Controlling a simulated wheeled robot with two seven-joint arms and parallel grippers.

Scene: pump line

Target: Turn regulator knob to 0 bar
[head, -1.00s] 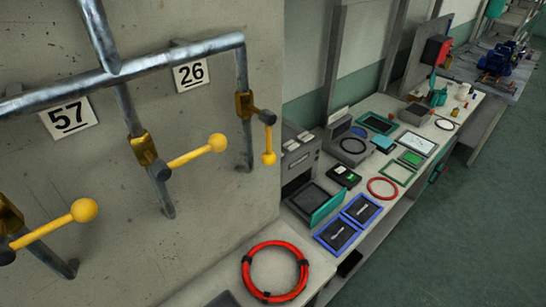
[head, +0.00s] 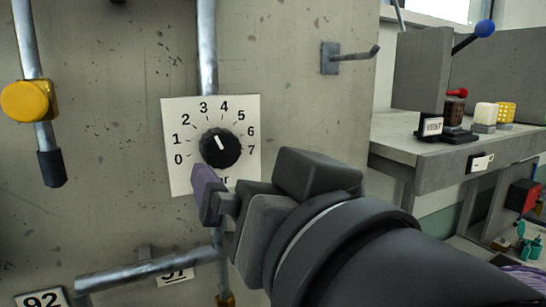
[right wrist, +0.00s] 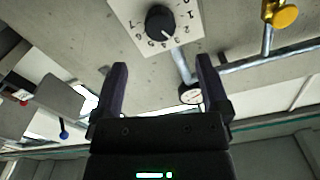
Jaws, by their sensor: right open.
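The regulator knob (head: 220,148) is a round black knob on a white dial plate (head: 178,108) marked 0 to 7. Its white pointer mark points up and slightly left, around 3. My right gripper (head: 212,195) is in front of the plate's lower edge, just below the knob, and hides part of the "bar" lettering. In the right wrist view the open, empty fingers (right wrist: 162,66) point toward the knob (right wrist: 160,22), which lies ahead of the tips and apart from them. My left gripper is out of view.
A vertical pipe (head: 207,45) runs down to the plate. A yellow valve handle (head: 28,101) is at the left and a metal hook (head: 350,56) at upper right. A horizontal pipe (head: 150,272) crosses below. A grey bench (head: 400,150) stands at the right.

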